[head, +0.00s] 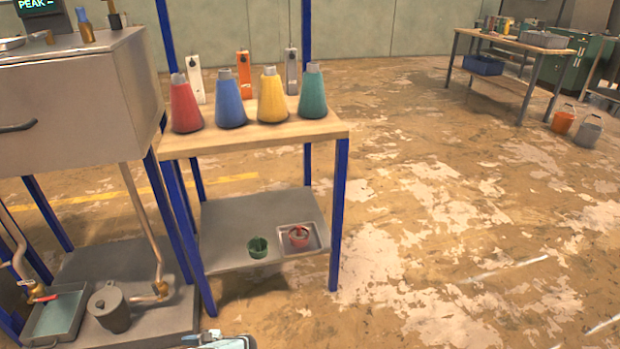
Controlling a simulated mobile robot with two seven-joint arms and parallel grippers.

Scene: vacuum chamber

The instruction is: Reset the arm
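Neither of my grippers shows clearly in the head view. A small pale and teal part pokes in at the bottom edge, left of the middle; I cannot tell whether it belongs to my arm. No fingers show. A wooden-topped table (262,140) with blue legs stands ahead on the left. Red (185,106), blue (229,103), yellow (270,98) and green (312,94) cones stand upright in a row on it.
The lower shelf holds a green cup (258,247) and a metal tray (318,240) with a red item (299,236). A metal chamber (80,105) stands at left. A workbench (515,38) and two buckets (563,120) are at far right. The middle floor is clear.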

